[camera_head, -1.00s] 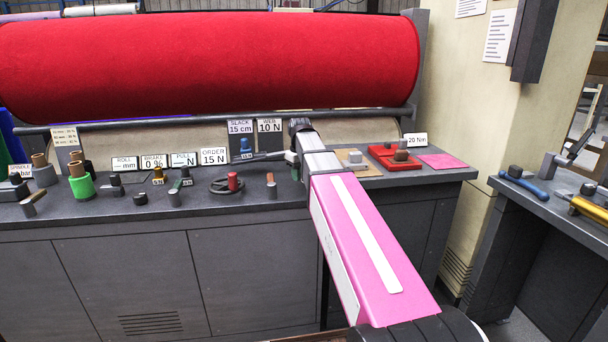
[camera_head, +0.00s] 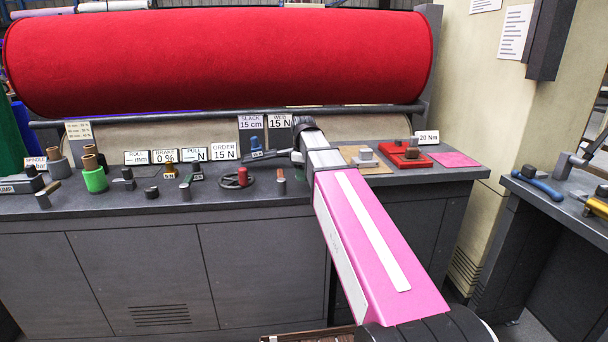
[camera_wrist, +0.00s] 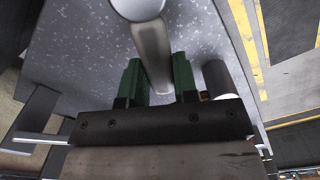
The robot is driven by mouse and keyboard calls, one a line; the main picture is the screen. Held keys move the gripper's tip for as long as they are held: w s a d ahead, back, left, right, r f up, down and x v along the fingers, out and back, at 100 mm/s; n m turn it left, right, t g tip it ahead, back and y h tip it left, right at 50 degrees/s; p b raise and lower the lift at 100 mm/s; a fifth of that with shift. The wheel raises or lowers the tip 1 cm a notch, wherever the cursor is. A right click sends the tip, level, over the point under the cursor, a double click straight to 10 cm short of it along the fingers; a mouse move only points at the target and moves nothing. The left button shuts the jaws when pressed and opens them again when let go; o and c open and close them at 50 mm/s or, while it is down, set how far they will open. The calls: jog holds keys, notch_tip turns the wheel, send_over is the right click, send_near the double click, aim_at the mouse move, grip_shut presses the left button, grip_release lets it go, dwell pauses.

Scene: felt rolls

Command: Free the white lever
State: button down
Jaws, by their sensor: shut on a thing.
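In the wrist view, my gripper (camera_wrist: 157,78) has its two green fingers closed on either side of a pale grey lever shaft (camera_wrist: 152,55). A whitish rounded end (camera_wrist: 138,8) shows at the top edge of that view, in line with the shaft. I take this to be the white lever; its base is hidden. In the head view, my pink arm reaches to the bench, and its end hides most of the gripper and lever. The WEB sign (camera_head: 280,122) reads 15 N, and the ORDER sign (camera_head: 224,152) also reads 15 N.
A large red felt roll (camera_head: 220,60) lies behind the bench. To the right are a red tray (camera_head: 390,160) and a pink felt piece (camera_head: 455,159).

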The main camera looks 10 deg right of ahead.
dwell(0.3)
jog(key=c, duration=0.9)
grip_release()
jog(key=shift+r, duration=0.15)
notch_tip(320, 180, up, 10)
jog(key=shift+r, duration=0.25)
